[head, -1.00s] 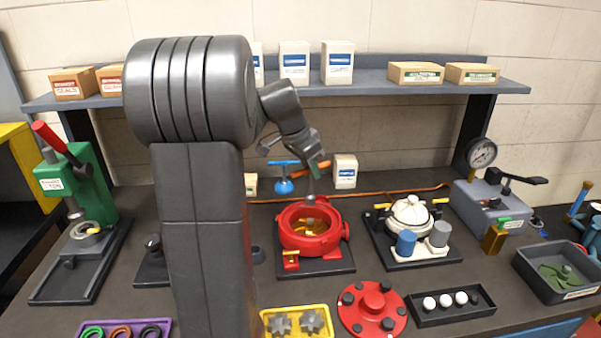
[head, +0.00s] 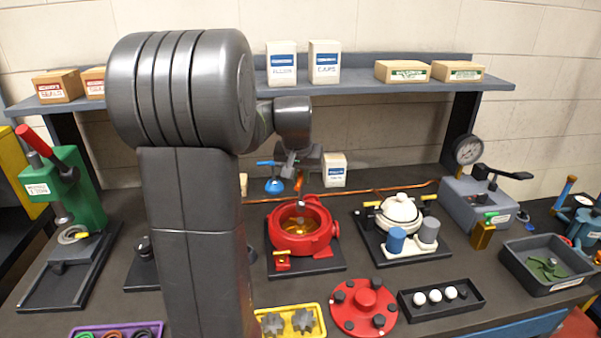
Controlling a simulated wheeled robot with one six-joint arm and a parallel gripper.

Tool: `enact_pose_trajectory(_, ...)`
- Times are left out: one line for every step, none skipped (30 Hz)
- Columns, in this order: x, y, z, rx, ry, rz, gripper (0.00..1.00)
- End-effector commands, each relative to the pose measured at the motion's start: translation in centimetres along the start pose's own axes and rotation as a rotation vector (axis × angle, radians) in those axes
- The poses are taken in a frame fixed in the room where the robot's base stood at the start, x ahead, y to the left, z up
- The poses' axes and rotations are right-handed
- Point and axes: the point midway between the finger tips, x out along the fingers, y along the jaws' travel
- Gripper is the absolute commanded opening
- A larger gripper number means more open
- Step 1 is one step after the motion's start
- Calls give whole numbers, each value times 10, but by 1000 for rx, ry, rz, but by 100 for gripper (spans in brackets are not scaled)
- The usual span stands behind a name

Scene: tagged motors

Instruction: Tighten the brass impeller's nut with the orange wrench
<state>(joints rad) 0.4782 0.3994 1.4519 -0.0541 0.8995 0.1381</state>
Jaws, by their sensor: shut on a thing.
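The red pump housing (head: 319,240) stands open on a dark base plate in the middle of the bench. The brass impeller (head: 296,228) shows inside its bowl. The nut is too small to make out clearly; a grey piece (head: 300,205) shows just above the bowl's centre. My gripper (head: 299,174) is above and behind the housing, pointing down, shut on the orange wrench (head: 298,184). Only a short orange part of the wrench shows below the jaws, over the bowl. Whether the wrench touches the nut, I cannot tell.
A blue-handled tool (head: 275,184) and a white box (head: 334,170) stand behind the housing. A white pump (head: 399,208) is to the right. A red cover (head: 363,306) and a yellow tray (head: 318,328) lie in front. A shelf (head: 365,85) runs above.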

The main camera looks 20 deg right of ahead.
Motion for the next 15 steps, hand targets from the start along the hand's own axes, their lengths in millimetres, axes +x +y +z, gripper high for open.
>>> enact_pose_trajectory(0, 1, 0, -31, 1, -14, 0)
enact_pose_trajectory(0, 1, 0, -54, 0, -23, 0)
enact_pose_trajectory(1, 0, 0, -84, 1, -36, 0)
enact_pose_trajectory(1, 1, 0, -106, 1, -45, 0)
enact_pose_trajectory(2, 1, 0, -127, 1, -54, 0)
enact_pose_trajectory(2, 1, 0, -156, 0, -66, 0)
enact_pose_trajectory(2, 1, 1, -178, 0, -76, 0)
enact_pose_trajectory(3, 1, 1, -201, 0, -84, 0)
enact_pose_trajectory(3, 0, 1, -231, -1, -97, 0)
enact_pose_trajectory(4, 1, 1, -254, 0, -106, 0)
enact_pose_trajectory(4, 1, 1, -276, 1, -116, 0)
enact_pose_trajectory(4, 1, 1, -307, 1, -128, 0)
enact_pose_trajectory(5, 1, 1, -330, 0, -138, 0)
enact_pose_trajectory(5, 1, 2, -354, -1, -148, 0)
enact_pose_trajectory(5, 1, 2, -384, 1, -161, 0)
